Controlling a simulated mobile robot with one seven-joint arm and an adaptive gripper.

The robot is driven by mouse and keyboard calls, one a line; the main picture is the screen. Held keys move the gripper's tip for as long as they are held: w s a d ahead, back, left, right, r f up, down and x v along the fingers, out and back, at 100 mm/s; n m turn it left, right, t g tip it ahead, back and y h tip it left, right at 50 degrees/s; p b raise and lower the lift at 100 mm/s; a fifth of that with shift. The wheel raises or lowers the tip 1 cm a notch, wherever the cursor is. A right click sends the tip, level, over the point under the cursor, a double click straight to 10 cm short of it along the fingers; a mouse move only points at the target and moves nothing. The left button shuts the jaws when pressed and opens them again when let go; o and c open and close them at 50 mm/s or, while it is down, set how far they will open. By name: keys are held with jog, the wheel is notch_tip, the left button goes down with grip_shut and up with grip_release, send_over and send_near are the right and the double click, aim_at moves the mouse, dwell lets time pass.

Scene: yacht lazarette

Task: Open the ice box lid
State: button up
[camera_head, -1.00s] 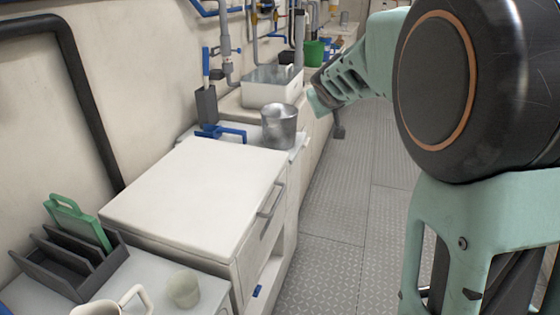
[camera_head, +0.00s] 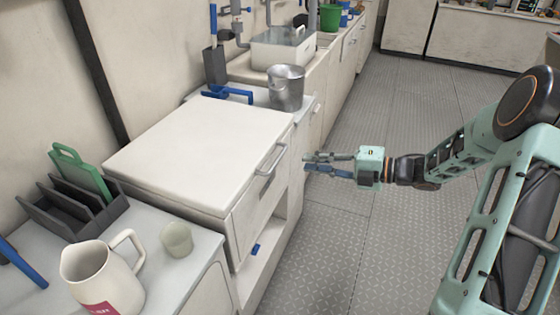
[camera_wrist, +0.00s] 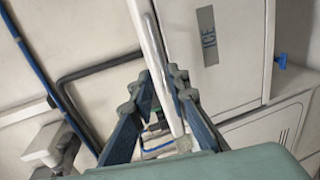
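The ice box (camera_head: 245,235) is a white cabinet with a flat, closed lid (camera_head: 200,150). A bar handle (camera_head: 271,160) runs along its front edge. A gap shows between fingertips and handle. In the wrist view a pale bar, seemingly the handle (camera_wrist: 150,40), lines up between my open fingers (camera_wrist: 160,82).
On the near counter stand a white pitcher (camera_head: 98,277), a pale cup (camera_head: 176,239) and a dark rack (camera_head: 75,208) with a green board (camera_head: 80,168). A metal pot (camera_head: 286,88) and blue clamp (camera_head: 227,93) are behind the lid. The floor (camera_head: 340,250) to the right is clear.

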aim_at(278, 158)
jog(key=b+x, duration=0.2)
jog(key=x, duration=0.8)
jog(key=shift+a, duration=0.3)
grip_shut()
